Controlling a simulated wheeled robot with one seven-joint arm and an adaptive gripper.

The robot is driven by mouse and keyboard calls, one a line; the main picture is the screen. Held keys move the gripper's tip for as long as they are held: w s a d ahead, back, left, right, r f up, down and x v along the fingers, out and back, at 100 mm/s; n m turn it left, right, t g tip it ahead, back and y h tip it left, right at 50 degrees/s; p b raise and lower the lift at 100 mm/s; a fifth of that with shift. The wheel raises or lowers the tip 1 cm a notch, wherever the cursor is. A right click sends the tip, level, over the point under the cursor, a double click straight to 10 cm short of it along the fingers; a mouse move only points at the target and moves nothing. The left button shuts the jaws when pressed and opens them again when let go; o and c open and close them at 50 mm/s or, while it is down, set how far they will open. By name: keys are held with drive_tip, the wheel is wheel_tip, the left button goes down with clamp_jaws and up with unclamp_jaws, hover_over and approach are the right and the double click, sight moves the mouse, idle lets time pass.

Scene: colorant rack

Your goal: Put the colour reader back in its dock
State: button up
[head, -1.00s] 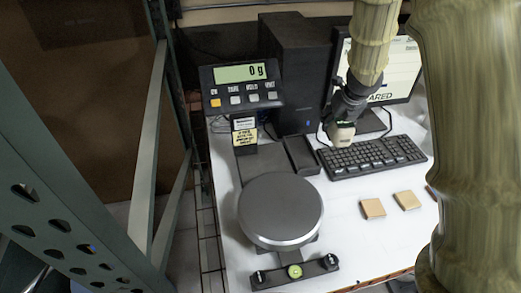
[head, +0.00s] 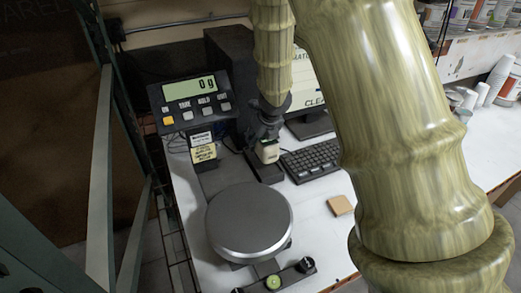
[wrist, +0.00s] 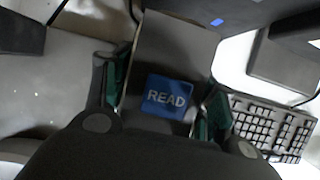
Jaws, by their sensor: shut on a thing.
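The colour reader (head: 269,152) is a small pale device at the end of my arm in the head view. My gripper (head: 266,138) is shut on it from above. In the wrist view my green-padded fingers (wrist: 166,92) stand on both sides of the reader's blue READ face (wrist: 167,97). The dock (head: 264,171) appears to be the dark block on the table behind the round scale, right under the reader in the head view. I cannot tell whether the reader touches the dock or hangs just over it.
A scale with a round grey plate (head: 248,220) stands in front, its display (head: 190,98) reading 0 g. A keyboard (head: 311,160) lies right of the reader, with a monitor (head: 308,90) behind. A tan tile (head: 340,205) lies on the white table. My arm hides much of the right side.

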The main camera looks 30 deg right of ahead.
sight(263, 143)
drive_tip(key=shift+f+b, duration=0.45)
drive_tip(key=shift+f, duration=1.4)
drive_tip(key=shift+f, duration=0.15)
drive_tip(key=o, duration=1.7)
drive_tip(key=p+v, duration=0.2)
drive_tip(key=v, duration=1)
drive_tip(key=shift+a, duration=0.15)
